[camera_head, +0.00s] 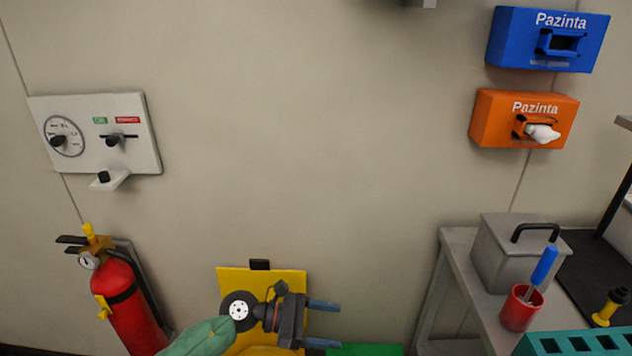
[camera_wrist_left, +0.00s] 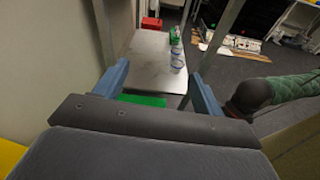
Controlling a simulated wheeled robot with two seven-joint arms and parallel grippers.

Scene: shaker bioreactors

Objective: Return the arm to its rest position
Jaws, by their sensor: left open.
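My left gripper (camera_head: 332,325) is at the bottom middle of the head view, at the end of a green-sleeved arm. Its two blue-grey fingers point right and are spread apart, with nothing between them. My right gripper is not seen in either view.
A yellow panel (camera_head: 230,283) is behind the left gripper. A red fire extinguisher (camera_head: 128,310) stands at left below a white control panel (camera_head: 85,160). At right, a grey table (camera_head: 455,265) holds a metal box (camera_head: 497,265) and a red cup (camera_head: 518,312).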

